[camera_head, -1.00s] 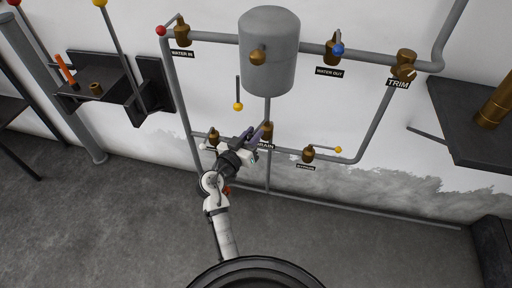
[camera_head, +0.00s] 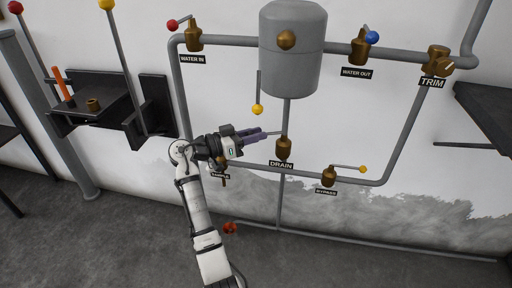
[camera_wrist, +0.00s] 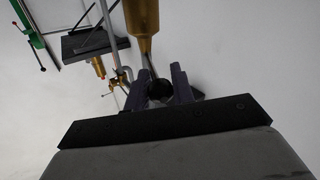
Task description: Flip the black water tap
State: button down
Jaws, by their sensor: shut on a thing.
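The black ball (camera_wrist: 159,90) of the water tap sits between my fingers in the wrist view. Its thin lever runs up to a brass valve body (camera_wrist: 142,18). In the head view this is the valve (camera_head: 284,148) above the DRAIN label, on the lower pipe under the tank. Its lever (camera_head: 272,133) points left, roughly level, into my gripper. My gripper (camera_head: 262,135) comes from the left, with its purple fingers shut on the black ball. The fingers hide the ball in the head view.
A grey tank (camera_head: 293,60) hangs above, with a yellow-ball lever (camera_head: 257,109) hanging close over my fingers. The BYPASS valve (camera_head: 329,176) with a yellow ball is to the right. A black shelf (camera_head: 100,105) is on the left wall. The lower-right floor is clear.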

jog(key=w+b, duration=0.2)
jog(key=w, duration=0.1)
jog(key=shift+w+r, duration=0.1)
jog(key=shift+w, duration=0.1)
jog(key=shift+d, duration=0.15)
dwell(0.4)
jog(key=c, duration=1.3)
grip_release()
jog(key=shift+o, duration=0.3)
jog(key=shift+w+d, duration=0.1)
jog(key=shift+d, duration=0.05)
jog(key=v, duration=1.4)
jog(key=shift+r, duration=0.1)
